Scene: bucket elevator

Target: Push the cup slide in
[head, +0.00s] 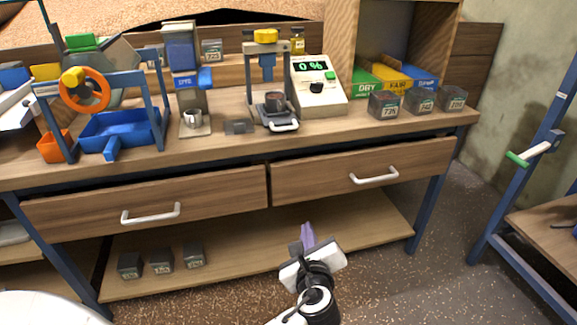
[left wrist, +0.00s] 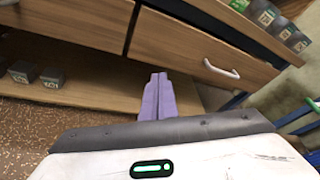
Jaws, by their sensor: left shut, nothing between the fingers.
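The cup slide (head: 284,126) is a dark tray with a white front handle. It sits at the foot of the grey press frame with the yellow top (head: 265,36) on the bench. A dark cup (head: 275,101) stands on the slide under the frame. The slide's handle reaches toward the bench's front edge. My left gripper (head: 307,236) is below and in front of the bench, near the lower shelf, well apart from the slide. Its purple fingers are shut and empty. They also show in the left wrist view (left wrist: 158,97), where the slide is out of sight. My right gripper is not in view.
The meter reading 0 % (head: 318,85) stands right of the frame. Left of it are a blue dispenser (head: 182,50) and a white cup (head: 193,118). The two drawers (head: 150,205) and (head: 360,170) have protruding white handles. Sample blocks (head: 384,104) stand at right.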

